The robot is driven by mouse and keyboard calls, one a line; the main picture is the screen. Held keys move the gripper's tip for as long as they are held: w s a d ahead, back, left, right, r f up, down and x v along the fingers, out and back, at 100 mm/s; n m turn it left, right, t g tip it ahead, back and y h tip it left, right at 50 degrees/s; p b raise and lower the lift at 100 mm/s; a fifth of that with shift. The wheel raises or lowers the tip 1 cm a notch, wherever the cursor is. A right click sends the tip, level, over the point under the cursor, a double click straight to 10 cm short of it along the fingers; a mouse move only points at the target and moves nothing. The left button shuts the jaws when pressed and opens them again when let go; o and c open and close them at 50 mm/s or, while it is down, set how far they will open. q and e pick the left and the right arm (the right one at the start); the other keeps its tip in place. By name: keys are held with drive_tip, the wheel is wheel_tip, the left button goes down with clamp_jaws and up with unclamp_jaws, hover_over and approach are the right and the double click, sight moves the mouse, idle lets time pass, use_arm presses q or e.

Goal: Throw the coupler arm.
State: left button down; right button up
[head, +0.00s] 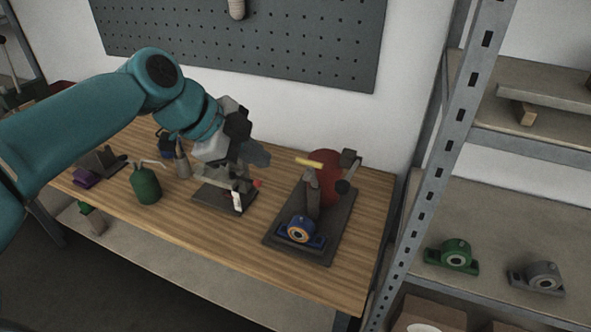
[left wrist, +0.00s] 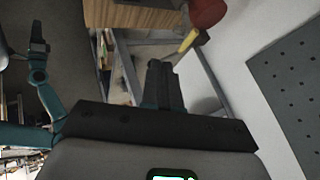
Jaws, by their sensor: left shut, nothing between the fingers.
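My left gripper (head: 262,157) is shut and empty above the bench. It points toward a machine with a dark base plate (head: 279,238), a red rounded body (head: 326,172) and a yellow bar (head: 309,163) on top. A gap shows between my fingertips and the yellow bar. In the left wrist view my shut fingers (left wrist: 163,75) lie just below and left of the yellow bar (left wrist: 188,41) and red body (left wrist: 207,10).
A blue bearing block (head: 300,231) sits at the machine's front. A small fixture (head: 210,197) with a red knob is under my wrist. A green bottle (head: 145,184) stands left. A metal shelf post (head: 440,150) rises at the right; a pegboard (head: 240,45) hangs behind.

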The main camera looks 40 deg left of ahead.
use_arm(q)
drive_tip(key=w+d+f+p, duration=0.1)
drive_tip(key=w+f+p, duration=0.2)
drive_tip(key=w+f, duration=0.4)
drive_tip(key=w, duration=0.3)
drive_tip(key=shift+d+f, duration=0.3)
drive_tip(key=shift+d, duration=0.05)
use_arm(e)
wheel_tip(320, 180, up, 3)
drive_tip(key=shift+d, duration=0.1)
